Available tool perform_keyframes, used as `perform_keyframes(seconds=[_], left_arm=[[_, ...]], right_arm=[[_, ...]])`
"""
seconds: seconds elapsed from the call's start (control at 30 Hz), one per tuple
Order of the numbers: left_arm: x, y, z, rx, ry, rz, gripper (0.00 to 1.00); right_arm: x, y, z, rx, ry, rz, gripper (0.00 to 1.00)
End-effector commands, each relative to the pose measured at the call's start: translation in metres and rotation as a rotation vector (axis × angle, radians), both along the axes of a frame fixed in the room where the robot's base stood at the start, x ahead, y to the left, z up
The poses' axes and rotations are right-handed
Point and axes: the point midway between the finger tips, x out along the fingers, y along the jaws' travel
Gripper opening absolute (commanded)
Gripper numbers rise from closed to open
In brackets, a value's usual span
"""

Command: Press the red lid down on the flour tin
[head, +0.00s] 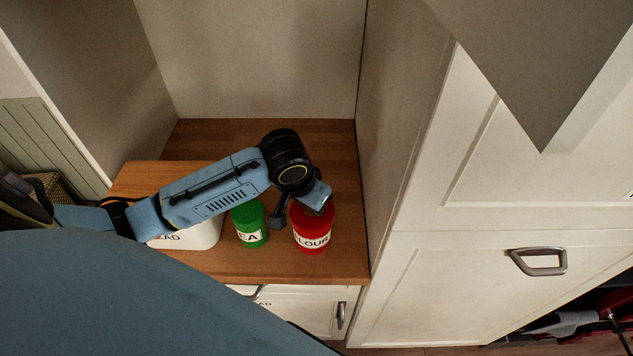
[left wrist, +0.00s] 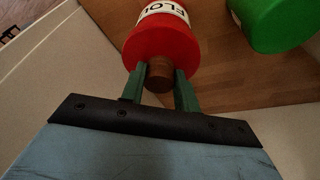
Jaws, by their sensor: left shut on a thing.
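The red flour tin (head: 313,240), with a white label, stands upright on the wooden counter near its right side. Its red lid (left wrist: 160,45) has a brown wooden knob (left wrist: 159,78) on top. The lid is on the tin, but I cannot tell whether it is fully seated. My left gripper (left wrist: 160,88) is shut on the knob, with one green finger on each side of it. In the head view my left arm reaches over the tin and hides the knob and part of the lid. My right gripper is in neither view.
A green tin (head: 248,224) stands just left of the flour tin; it also shows in the left wrist view (left wrist: 275,22). A white bin (head: 200,236) is further left, partly under my arm. A cabinet wall (head: 400,130) rises close on the right.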

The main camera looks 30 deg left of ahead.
Motion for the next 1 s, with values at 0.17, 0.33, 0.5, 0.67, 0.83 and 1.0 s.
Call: perform_keyframes(seconds=[0.17,0.33,0.5,0.67,0.83,1.0], left_arm=[[-0.0004,-0.0002,-0.0043,0.0,0.001,0.0,0.0],[-0.0002,-0.0001,-0.0038,0.0,0.0,0.0,0.52],[-0.0001,-0.0001,-0.0036,0.0,0.0,0.0,0.56],[0.0,0.0,-0.0036,0.0,0.0,0.0,0.43],[0.0,0.0,-0.0034,0.0,0.0,0.0,0.43],[0.0003,0.0001,-0.0003,0.0,-0.001,0.0,0.43]], right_arm=[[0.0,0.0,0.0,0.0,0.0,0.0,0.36],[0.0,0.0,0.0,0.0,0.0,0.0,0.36],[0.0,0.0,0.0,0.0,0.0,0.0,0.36],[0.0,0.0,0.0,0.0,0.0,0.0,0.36],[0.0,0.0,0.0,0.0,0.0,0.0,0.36],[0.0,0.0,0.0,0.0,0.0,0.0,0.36]])
